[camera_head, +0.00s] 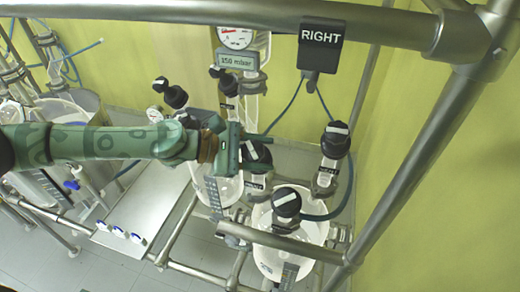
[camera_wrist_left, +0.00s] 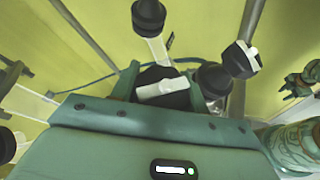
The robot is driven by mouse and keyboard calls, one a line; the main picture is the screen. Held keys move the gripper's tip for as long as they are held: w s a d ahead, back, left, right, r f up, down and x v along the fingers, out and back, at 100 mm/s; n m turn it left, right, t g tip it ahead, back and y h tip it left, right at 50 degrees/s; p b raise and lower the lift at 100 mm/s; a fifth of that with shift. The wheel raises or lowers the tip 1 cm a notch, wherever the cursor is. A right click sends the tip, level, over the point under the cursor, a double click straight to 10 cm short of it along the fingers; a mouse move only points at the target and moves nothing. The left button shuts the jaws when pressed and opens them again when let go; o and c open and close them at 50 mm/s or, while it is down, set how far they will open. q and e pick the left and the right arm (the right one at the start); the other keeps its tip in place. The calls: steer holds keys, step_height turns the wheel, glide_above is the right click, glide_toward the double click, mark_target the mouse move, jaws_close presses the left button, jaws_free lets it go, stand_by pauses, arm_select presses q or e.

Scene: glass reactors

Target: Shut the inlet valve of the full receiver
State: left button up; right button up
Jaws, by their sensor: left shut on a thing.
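My left gripper (camera_head: 254,146) reaches in from the left and is shut on a black valve knob (camera_head: 256,156) with a white bar on top. In the left wrist view the same knob (camera_wrist_left: 162,92) sits between the two green fingers, its white bar lying nearly crosswise. The knob stands above a glass receiver (camera_head: 228,188) with a dark level scale, partly hidden by my gripper. A second glass receiver (camera_head: 267,262) stands to the right and nearer, with pale contents. The small valve labels are too small to read surely. Green parts at the right edge of the wrist view look like my right gripper (camera_wrist_left: 300,82).
Other black knobs stand close by: one on the nearer receiver (camera_head: 287,202), one to the right (camera_head: 335,140), one behind (camera_head: 176,97). A RIGHT sign (camera_head: 321,47) and a 150 mbar display (camera_head: 237,61) hang behind. Metal frame tubes (camera_head: 415,165) border the right side.

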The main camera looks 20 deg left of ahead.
arm_select(q)
steer(key=m+g, duration=0.2)
steer(key=m+g+y, duration=0.1)
steer(key=m+g, duration=0.3)
steer(key=shift+s+f+y, duration=0.3)
steer(key=shift+s, duration=0.1)
steer(key=shift+s+a+f+m+g+y, duration=0.1)
steer(key=shift+s+f+m+g+y, duration=0.05)
steer(key=shift+m+g+y, duration=0.6)
steer(key=shift+s+a+f+m+g+y, duration=0.15)
steer(key=shift+m+g+y, duration=0.4)
steer(key=shift+m+g, duration=0.4)
steer(key=o, duration=0.9)
steer(key=shift+d, duration=0.1)
steer(key=shift+o, duration=0.5)
steer(key=shift+d, duration=0.1)
steer(key=shift+r, duration=0.1)
steer(key=b+v, duration=0.1)
steer(key=v, duration=0.6)
steer(key=shift+r, duration=0.25)
